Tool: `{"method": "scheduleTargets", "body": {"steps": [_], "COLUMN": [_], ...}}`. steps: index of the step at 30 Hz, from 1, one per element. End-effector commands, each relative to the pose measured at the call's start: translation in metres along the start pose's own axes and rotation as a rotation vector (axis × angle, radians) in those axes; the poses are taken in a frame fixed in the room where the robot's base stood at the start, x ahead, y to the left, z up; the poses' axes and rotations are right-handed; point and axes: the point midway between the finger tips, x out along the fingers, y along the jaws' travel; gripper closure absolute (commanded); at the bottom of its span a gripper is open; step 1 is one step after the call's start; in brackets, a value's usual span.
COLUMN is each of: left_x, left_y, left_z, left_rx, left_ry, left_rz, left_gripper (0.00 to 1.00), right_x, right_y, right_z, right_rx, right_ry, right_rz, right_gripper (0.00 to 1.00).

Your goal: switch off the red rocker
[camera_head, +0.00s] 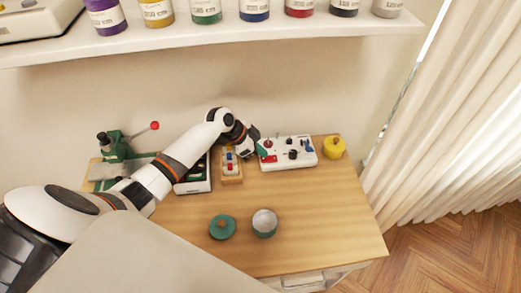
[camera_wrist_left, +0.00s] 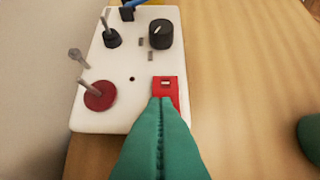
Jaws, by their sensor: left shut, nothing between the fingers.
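The red rocker (camera_wrist_left: 164,84) sits on a white switch panel (camera_wrist_left: 118,116) in the left wrist view. In the head view the panel (camera_head: 300,163) lies at the back of the wooden table, and the red rocker (camera_head: 270,159) is at its left end. My left gripper (camera_wrist_left: 160,104) has green fingers, shut together and empty. Its fingertips are at the rocker's near edge and cover part of it; I cannot tell whether they touch it. In the head view the left gripper (camera_head: 261,150) is over the panel's left end. My right gripper is not in view.
The panel also bears a black knob (camera_wrist_left: 161,34), a lever on a red base (camera_wrist_left: 99,95) and a black-based toggle (camera_wrist_left: 112,38). A yellow pot (camera_head: 334,147) stands right of the panel. A green lid (camera_head: 222,227) and a round tin (camera_head: 264,222) are nearer the front.

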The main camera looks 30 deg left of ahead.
Motion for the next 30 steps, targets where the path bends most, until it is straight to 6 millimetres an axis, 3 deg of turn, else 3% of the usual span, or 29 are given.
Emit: {"method": "scheduleTargets", "body": {"steps": [4, 8, 10, 30], "left_x": [0.004, 0.011, 0.004, -0.009], "left_y": [0.000, 0.000, 0.000, 0.000], "left_z": [-0.004, -0.014, -0.007, 0.003], "left_rx": [-0.001, -0.002, 0.000, -0.001], "left_ry": [-0.015, -0.078, -0.080, -0.077], "left_rz": [-0.001, -0.001, -0.001, -0.002], "left_gripper": [1.00, 1.00, 1.00, 1.00], "right_x": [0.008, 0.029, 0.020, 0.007], "right_y": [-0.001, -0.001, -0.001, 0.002], "right_z": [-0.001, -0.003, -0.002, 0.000], "right_rx": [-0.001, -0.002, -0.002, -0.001], "right_ry": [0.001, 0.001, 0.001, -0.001], "right_rz": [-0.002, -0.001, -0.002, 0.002], "right_gripper": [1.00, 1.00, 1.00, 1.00]}}
